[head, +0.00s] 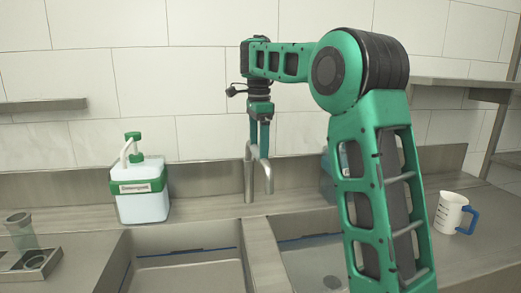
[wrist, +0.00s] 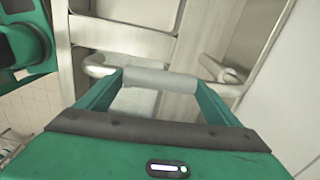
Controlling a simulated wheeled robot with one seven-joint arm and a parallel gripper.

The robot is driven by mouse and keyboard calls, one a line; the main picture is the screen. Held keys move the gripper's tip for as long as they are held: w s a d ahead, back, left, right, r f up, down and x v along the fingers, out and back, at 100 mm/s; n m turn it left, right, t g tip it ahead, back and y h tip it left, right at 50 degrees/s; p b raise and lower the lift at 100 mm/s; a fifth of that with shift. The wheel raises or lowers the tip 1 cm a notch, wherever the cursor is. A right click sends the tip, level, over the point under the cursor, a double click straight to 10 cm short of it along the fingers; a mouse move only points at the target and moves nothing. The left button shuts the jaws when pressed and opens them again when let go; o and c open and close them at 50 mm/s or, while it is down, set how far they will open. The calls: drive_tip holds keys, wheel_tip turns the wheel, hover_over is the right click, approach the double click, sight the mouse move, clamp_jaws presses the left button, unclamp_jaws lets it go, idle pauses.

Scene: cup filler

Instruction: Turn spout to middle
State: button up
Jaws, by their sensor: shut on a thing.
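The metal faucet spout (head: 266,170) rises at the back of the double sink, in the middle of the head view. Its bent end points forward and slightly right, near the divider (head: 262,240) between the basins. My gripper (head: 259,146) reaches down from above and is shut on the spout's upper part.
The left basin (head: 185,270) and right basin (head: 312,258) lie in front. A white-and-green dispenser (head: 142,192) stands left of the faucet. A white jug with a blue handle (head: 449,213) stands at right. My arm covers part of the right basin.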

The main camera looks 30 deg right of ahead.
drive_tip(key=shift+w+a+r+m, duration=0.2)
drive_tip(key=shift+w+a+m, duration=0.2)
drive_tip(key=shift+a, duration=0.1)
drive_tip(key=o, duration=1.3)
drive_tip(key=shift+o, duration=0.4)
drive_tip(key=shift+f, duration=0.1)
drive_tip(key=shift+s, duration=0.1)
wheel_tip(320, 180, up, 11)
drive_tip(key=shift+f, duration=0.15)
